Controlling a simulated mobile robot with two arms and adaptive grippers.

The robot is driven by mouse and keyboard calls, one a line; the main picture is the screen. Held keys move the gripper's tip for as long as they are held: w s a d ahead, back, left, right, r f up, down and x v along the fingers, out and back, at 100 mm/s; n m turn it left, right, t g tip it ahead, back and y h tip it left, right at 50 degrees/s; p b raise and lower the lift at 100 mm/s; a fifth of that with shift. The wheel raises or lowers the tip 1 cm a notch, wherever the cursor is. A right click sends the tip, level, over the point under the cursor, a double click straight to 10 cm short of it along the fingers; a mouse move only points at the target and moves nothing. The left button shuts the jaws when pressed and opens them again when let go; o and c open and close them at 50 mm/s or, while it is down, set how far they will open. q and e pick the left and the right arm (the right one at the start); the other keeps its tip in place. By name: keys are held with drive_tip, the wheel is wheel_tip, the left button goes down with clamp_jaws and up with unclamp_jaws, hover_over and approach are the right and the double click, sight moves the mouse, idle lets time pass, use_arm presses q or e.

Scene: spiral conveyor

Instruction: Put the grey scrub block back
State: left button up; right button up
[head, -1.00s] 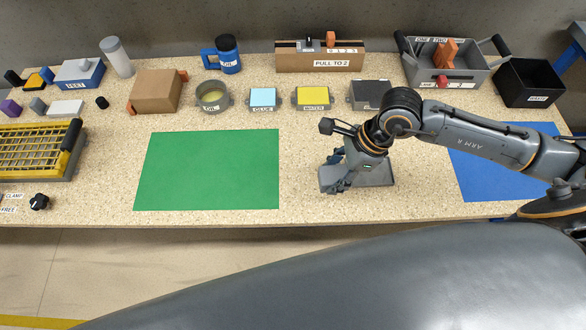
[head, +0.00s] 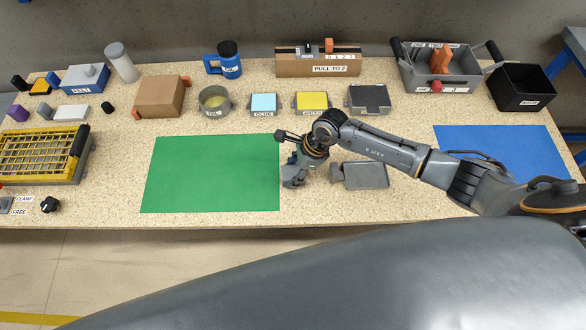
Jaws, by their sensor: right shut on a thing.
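My right gripper (head: 292,176) is low over the bench, between the green mat (head: 211,174) and a grey tray (head: 368,176). It is shut on a small grey thing, which seems to be the grey scrub block; fingers and wrist hide most of it. I cannot tell whether it touches the bench. The grey tray looks bare on top, with a small grey part at its left edge. A dark grey square holder (head: 369,98) stands behind it. My left gripper is not in view.
The oil tin (head: 215,101), glue pad (head: 263,104) and water pad (head: 311,103) line the middle. The PULL TO 2 box (head: 318,64), tool caddy (head: 437,71) and black bin (head: 521,88) stand behind. The blue mat (head: 500,150) is right. A yellow grid rack (head: 42,155) is left.

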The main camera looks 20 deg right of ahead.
sight(296, 168)
drive_tip(key=shift+f, duration=0.1)
drive_tip(key=shift+f, duration=0.1)
drive_tip(key=shift+f+b, duration=0.2)
drive_tip(key=shift+b, duration=0.15)
drive_tip(key=o, duration=1.2)
drive_tip(key=shift+r, duration=0.1)
drive_tip(key=v, duration=0.1)
drive_tip(key=b+v, duration=0.1)
drive_tip(key=v, duration=0.1)
drive_tip(key=w+b+v, duration=0.1)
drive_tip(key=v, duration=0.1)
drive_tip(key=shift+s+d+r, duration=0.1)
drive_tip(key=shift+d+r, duration=0.05)
drive_tip(key=shift+d, duration=0.3)
drive_tip(key=v, duration=0.8)
drive_tip(key=shift+r+b, duration=0.15)
drive_tip(key=shift+b, duration=0.25)
